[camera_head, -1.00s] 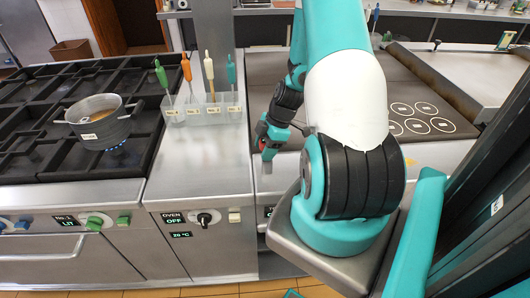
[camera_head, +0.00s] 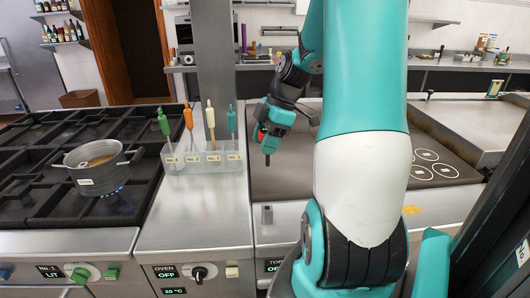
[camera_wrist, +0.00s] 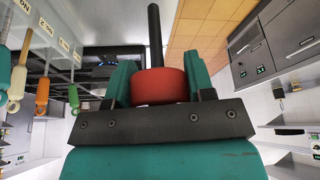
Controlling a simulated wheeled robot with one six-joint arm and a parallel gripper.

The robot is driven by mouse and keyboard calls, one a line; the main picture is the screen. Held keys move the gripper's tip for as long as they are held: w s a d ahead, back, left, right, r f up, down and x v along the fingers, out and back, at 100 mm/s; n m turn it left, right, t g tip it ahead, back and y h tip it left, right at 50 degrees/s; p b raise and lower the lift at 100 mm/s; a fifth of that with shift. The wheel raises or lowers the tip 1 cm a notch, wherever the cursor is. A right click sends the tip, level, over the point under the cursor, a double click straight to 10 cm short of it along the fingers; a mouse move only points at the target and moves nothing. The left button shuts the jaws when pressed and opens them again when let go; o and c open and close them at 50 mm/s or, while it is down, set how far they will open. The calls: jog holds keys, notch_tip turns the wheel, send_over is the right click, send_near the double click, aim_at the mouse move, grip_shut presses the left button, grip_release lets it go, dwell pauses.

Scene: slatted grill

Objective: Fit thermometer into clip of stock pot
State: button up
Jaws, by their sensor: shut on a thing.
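The grey stock pot (camera_head: 98,165) stands on a burner at the left, with liquid inside and a pale tag on its front. I cannot make out its clip. My gripper (camera_head: 262,130) is right of the rack, above the flat plate, shut on a red and black object. In the wrist view its red collar (camera_wrist: 160,87) sits between the fingers and its black rod (camera_wrist: 155,35) points away. I cannot tell whether it is a thermometer.
A blue flame shows under the pot, and the knob panel (camera_head: 55,271) reads lit. A steel counter (camera_head: 195,215) lies between stove and flat plate (camera_head: 290,177). A steel post (camera_head: 214,60) rises behind the rack. The counter in front of the rack is clear.

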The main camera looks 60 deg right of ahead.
jog(key=o, duration=0.3)
jog(key=shift+r, duration=0.15)
jog(key=c, duration=0.3)
